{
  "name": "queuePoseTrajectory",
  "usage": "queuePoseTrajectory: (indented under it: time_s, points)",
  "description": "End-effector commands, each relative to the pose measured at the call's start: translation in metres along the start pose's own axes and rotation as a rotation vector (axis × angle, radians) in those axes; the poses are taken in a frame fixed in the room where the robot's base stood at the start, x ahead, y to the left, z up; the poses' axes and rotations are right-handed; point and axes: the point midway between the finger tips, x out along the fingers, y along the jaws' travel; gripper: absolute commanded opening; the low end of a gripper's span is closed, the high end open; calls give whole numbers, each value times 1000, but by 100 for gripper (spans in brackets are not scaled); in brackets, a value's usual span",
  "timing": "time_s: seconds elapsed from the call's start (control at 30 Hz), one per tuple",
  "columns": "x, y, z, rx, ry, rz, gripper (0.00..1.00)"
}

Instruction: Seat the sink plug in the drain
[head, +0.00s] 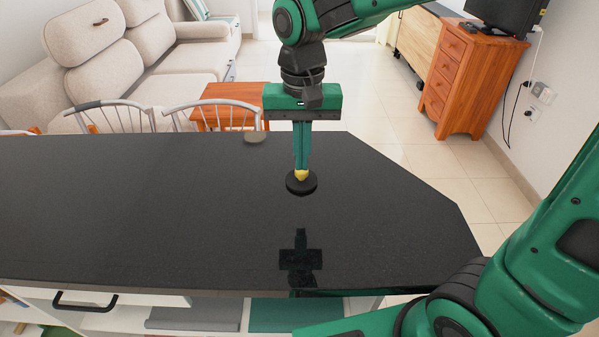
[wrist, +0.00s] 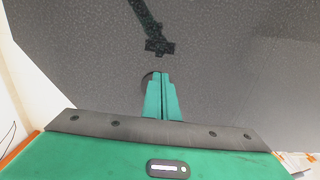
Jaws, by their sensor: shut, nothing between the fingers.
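A round black disc (head: 301,187), which looks like the sink plug, lies flat on the black countertop (head: 150,210). A small yellow piece (head: 301,175) stands at its centre, like a knob. My gripper (head: 301,168) points straight down over it, fingers together and empty, tips at or just above the yellow piece; I cannot tell if they touch. In the wrist view the shut fingers (wrist: 160,74) cover most of the disc, and only its dark edge (wrist: 146,82) shows at the left. No drain opening can be made out; whether one lies under the disc is hidden.
A flat grey-beige disc (head: 255,137) lies near the counter's far edge. Chairs (head: 115,112), a small wooden table (head: 225,94) and a sofa (head: 90,65) stand beyond. A wooden drawer cabinet (head: 460,80) is at the back right. The counter's left and middle are clear.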

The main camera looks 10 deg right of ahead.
Motion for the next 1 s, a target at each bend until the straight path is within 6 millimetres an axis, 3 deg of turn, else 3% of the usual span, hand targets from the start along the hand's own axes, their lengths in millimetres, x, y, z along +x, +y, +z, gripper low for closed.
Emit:
queuePoseTrajectory:
  time_s: [0.17, 0.63, 0.8, 1.0]
  points:
    - [15, -4, 1, -3, -3, 1, 0]
    - [100, -3, 2, -3, -4, 2, 0]
    - [100, -3, -24, 0, 0, -1, 0]
    - [99, -3, -37, -2, 0, 0, 0]
